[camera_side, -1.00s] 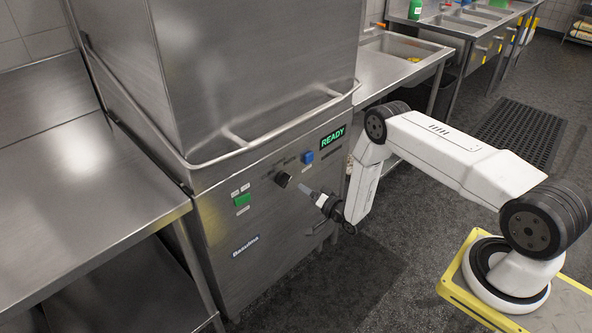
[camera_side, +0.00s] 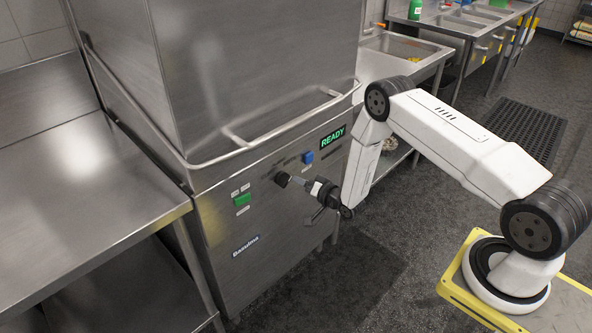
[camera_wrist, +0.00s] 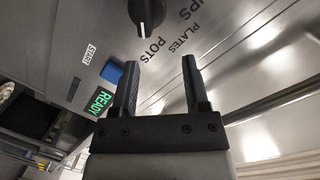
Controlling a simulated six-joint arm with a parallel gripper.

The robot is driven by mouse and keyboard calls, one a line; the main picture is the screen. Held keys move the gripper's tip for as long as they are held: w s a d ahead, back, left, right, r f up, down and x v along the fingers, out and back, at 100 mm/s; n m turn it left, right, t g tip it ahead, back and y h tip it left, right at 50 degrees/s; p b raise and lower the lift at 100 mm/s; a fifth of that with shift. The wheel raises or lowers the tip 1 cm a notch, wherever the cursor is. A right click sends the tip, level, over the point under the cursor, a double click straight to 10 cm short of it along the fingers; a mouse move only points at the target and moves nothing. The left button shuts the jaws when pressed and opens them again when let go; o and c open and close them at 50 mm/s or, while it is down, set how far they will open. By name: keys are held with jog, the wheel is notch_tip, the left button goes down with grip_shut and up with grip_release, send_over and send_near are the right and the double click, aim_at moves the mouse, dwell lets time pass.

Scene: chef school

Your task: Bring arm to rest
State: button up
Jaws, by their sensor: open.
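My gripper (camera_side: 300,182) is in front of the dishwasher's control panel, near the black knob (camera_side: 282,179). In the wrist view my gripper (camera_wrist: 158,75) shows two dark fingers apart with nothing between them. The knob (camera_wrist: 147,12) lies beyond the fingertips, and a gap shows between them. The blue button (camera_wrist: 113,75) and the lit green READY display (camera_wrist: 100,99) are left of the fingers.
The steel dishwasher (camera_side: 262,245) has a hood with a bar handle (camera_side: 270,134) above the panel. A green button (camera_side: 242,199) is left of the knob. A steel table (camera_side: 80,215) stands at the left, and sinks (camera_side: 398,46) are behind.

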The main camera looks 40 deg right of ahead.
jog(key=s+a+r+n+g, duration=0.2)
jog(key=r+g, duration=0.1)
jog(key=r, duration=0.3)
jog(key=s+a+r+n+g, duration=0.2)
jog(key=r+g, duration=0.1)
jog(key=r, duration=0.3)
jog(key=s+a+r+n+g, duration=0.2)
jog(key=s+a+r+g, duration=0.1)
jog(key=s, duration=0.7)
jog(key=s+a+r+n+g, duration=0.3)
jog(key=s+r+g, duration=0.1)
jog(key=s, duration=0.7)
jog(key=shift+s+r+g, duration=0.3)
jog(key=shift+r, duration=0.55)
